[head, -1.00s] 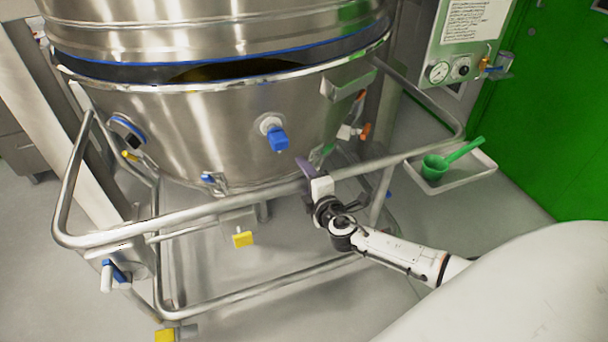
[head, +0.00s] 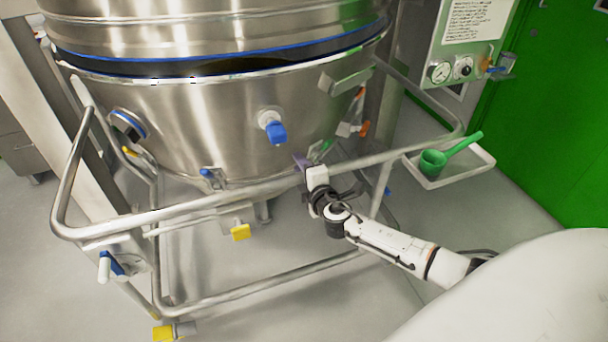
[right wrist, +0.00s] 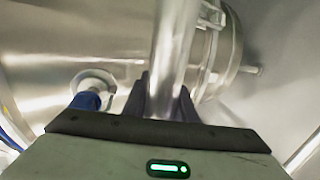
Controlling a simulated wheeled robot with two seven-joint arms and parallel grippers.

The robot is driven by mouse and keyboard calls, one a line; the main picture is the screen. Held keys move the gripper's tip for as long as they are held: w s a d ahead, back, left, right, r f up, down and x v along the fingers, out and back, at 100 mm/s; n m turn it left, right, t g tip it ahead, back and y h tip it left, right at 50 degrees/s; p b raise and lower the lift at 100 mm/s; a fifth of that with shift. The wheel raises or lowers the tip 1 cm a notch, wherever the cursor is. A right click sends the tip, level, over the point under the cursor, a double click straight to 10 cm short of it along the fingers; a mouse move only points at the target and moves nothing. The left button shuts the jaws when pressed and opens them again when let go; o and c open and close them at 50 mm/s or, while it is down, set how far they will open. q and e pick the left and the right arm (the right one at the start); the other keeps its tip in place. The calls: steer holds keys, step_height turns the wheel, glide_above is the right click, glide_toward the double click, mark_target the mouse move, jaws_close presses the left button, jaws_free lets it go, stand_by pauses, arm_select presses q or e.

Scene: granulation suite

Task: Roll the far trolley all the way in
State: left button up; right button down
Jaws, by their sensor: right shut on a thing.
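The trolley is a steel tube frame (head: 110,234) carrying a round steel bowl (head: 210,120) with a blue-handled valve (head: 275,130). The bowl sits under a larger steel vessel (head: 200,28) with a blue seal along its lower edge; the dark gap between them is narrow. My right gripper (head: 309,165) is shut on the trolley's front rail. In the right wrist view the rail (right wrist: 172,50) runs between the two fingers (right wrist: 160,100). My left gripper is not in view.
A white tray (head: 480,157) with a green scoop (head: 434,161) is at the right. A control panel (head: 465,50) with gauges is beside a green door (head: 550,120). A pale column (head: 50,110) stands at the left. Yellow caster pedals (head: 163,333) are low down.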

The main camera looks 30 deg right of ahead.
steer(key=shift+w+r, duration=0.2)
steer(key=c, duration=1.5)
jaws_free()
steer(key=shift+s+r, duration=0.15)
steer(key=shift+s, duration=0.05)
steer(key=shift+o, duration=0.2)
steer(key=shift+s, duration=0.1)
steer(key=p+v, duration=0.1)
steer(key=v, duration=0.9)
